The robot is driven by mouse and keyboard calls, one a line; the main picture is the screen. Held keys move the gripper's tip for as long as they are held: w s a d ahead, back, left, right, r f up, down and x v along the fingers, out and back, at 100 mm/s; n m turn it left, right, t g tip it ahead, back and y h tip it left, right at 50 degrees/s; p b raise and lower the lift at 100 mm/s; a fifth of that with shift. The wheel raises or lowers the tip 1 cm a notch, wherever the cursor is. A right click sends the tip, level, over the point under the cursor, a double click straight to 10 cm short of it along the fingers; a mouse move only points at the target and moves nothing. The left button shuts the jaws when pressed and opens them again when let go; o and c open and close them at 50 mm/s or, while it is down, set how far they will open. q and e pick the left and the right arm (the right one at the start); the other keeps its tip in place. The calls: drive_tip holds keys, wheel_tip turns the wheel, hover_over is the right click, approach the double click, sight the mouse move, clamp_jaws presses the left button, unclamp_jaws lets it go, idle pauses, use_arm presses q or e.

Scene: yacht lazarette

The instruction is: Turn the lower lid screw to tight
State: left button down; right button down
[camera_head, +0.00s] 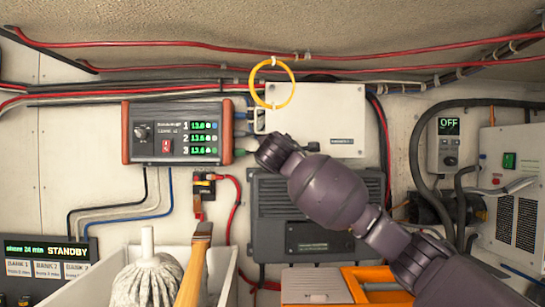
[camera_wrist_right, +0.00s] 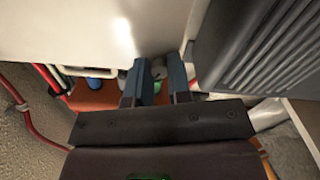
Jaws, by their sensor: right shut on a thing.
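The white box lid (camera_head: 318,112) is on the wall at upper centre, and its pale face fills the upper left of the right wrist view (camera_wrist_right: 80,30). My right gripper (camera_wrist_right: 158,84) is at the lid's lower left corner, its two dark fingers shut on a small grey round part, the lower lid screw (camera_wrist_right: 159,69). The fingers hide most of the screw, so its turn position cannot be told. In the head view my right wrist covers that corner and the screw is hidden. My left gripper is not in view.
A yellow ring (camera_head: 272,88) hangs at the lid's upper left. An orange-ended meter panel (camera_head: 178,133) is close on the left. A dark finned unit (camera_head: 270,225) is just below the lid. Red and black cables run above. A mop (camera_head: 148,280) stands at lower left.

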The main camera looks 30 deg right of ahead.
drive_tip(key=shift+f+m+b, duration=0.1)
drive_tip(key=shift+m+b, duration=0.8)
drive_tip(key=shift+m, duration=5.3)
drive_tip(key=c, duration=1.1)
unclamp_jaws()
drive_tip(key=shift+o, duration=0.2)
drive_tip(key=b+v, duration=0.2)
drive_tip(key=v, duration=0.8)
drive_tip(key=shift+s+a, duration=0.3)
